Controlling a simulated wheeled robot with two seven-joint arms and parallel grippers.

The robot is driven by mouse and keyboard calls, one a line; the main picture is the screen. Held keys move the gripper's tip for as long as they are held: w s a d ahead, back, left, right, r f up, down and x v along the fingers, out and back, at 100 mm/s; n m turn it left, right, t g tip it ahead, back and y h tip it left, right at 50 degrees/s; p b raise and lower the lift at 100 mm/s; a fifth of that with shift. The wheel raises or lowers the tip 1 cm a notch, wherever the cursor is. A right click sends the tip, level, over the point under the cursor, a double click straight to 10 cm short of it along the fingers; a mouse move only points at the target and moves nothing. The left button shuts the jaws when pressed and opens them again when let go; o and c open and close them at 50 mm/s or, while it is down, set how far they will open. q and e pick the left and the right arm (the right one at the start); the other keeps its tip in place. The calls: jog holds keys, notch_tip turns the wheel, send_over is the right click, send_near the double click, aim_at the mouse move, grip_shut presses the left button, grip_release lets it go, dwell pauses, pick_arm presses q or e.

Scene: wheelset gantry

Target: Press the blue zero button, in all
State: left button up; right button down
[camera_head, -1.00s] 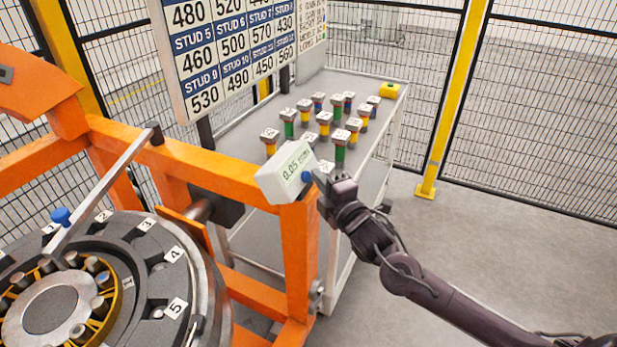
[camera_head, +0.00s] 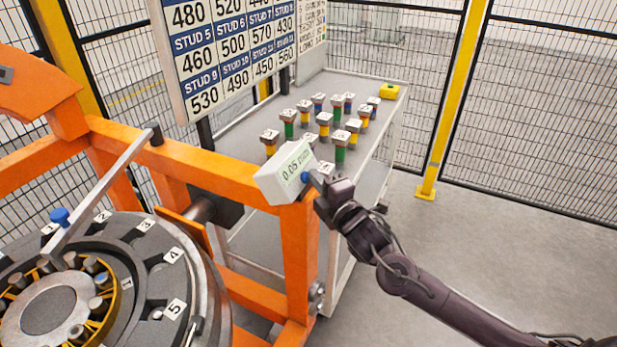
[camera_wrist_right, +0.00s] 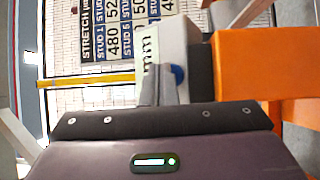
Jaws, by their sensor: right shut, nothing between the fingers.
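The blue zero button (camera_head: 305,177) sits on the right side of a white display box (camera_head: 284,172) that reads about 0.05 mm. The box is on top of an orange gantry post. My right gripper (camera_head: 318,184) is shut and empty, with its tips right beside the button; I cannot tell whether they touch it. In the right wrist view the blue button (camera_wrist_right: 178,75) shows just beyond the dark gripper body, next to the display box. My left gripper is not in view.
The orange gantry frame (camera_head: 215,170) and a round numbered wheel fixture (camera_head: 140,255) fill the left. Behind stands a grey table (camera_head: 240,135) with several coloured studs and a yellow item (camera_head: 389,91). A number board (camera_head: 225,50) hangs above. Floor at right is clear.

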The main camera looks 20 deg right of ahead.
jog(key=shift+w+a+f, duration=0.1)
jog(key=shift+a+f, duration=0.05)
dwell(0.4)
jog(key=shift+s+d+r+p, duration=0.45)
jog(key=shift+s+d+p, duration=0.05)
jog(key=shift+s+p, duration=0.1)
jog(key=s+d+r+p, duration=0.1)
jog(key=p, duration=0.1)
jog(key=s+d+r+p, duration=0.1)
jog(key=s+d, duration=0.1)
jog(key=shift+s+r+p, duration=0.15)
jog(key=shift+r+p, duration=0.05)
jog(key=shift+p, duration=0.15)
dwell(0.7)
